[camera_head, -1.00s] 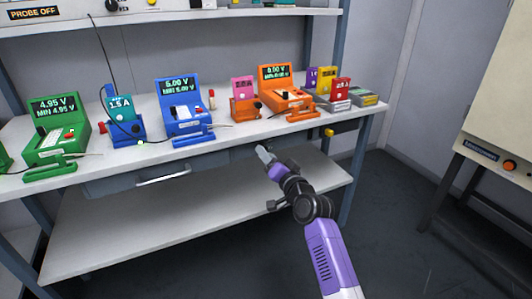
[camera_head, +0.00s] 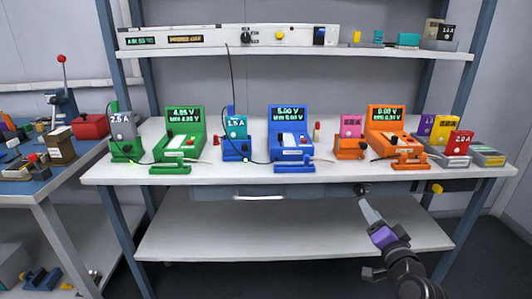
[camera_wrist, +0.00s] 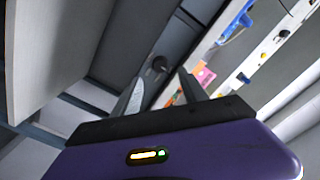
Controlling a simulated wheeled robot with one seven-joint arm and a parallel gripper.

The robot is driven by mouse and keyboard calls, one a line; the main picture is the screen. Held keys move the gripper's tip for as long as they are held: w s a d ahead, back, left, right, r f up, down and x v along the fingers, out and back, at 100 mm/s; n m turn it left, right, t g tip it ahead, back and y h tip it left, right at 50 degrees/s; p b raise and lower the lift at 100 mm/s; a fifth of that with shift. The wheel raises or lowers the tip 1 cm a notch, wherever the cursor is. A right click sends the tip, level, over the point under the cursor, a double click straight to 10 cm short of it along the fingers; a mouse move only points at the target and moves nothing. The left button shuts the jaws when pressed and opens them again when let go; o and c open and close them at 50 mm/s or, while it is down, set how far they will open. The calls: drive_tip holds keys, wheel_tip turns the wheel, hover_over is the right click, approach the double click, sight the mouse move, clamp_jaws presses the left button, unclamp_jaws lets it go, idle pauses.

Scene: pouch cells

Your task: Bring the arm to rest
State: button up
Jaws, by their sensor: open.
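My gripper (camera_head: 371,213) is at the lower right in the head view, in front of the bench's front edge and below the bench top. In the wrist view its two grey fingers (camera_wrist: 160,92) stand apart with nothing between them. My purple and dark arm reaches up from the lower right corner. The gripper touches nothing that I can see.
The white bench top (camera_head: 225,176) carries green (camera_head: 180,145), blue (camera_head: 290,137) and orange (camera_head: 388,132) test units with coloured pouch cells. A drawer (camera_head: 270,191) and a lower shelf (camera_head: 290,235) lie beneath. A blue side bench (camera_head: 70,172) stands at the left.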

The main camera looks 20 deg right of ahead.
drive_tip(key=shift+r, duration=0.1)
drive_tip(key=s+a+f+n+g+y, duration=0.15)
drive_tip(key=s+a+n, duration=0.25)
drive_tip(key=s+a, duration=0.75)
drive_tip(key=s+a+f+n+y, duration=0.15)
drive_tip(key=s+a+n, duration=0.35)
drive_tip(key=s, duration=1.2)
drive_tip(key=s+a+f+n+g+y, duration=0.1)
drive_tip(key=s+a+n+y, duration=0.15)
drive_tip(key=s+a, duration=0.95)
wheel_tip(320, 180, up, 20)
drive_tip(key=s+d+p, duration=0.2)
drive_tip(key=s+p, duration=0.1)
drive_tip(key=p, duration=1.8)
drive_tip(key=shift+d+r, duration=0.15)
drive_tip(key=shift+d, duration=0.2)
drive_tip(key=shift+n+h, duration=0.25)
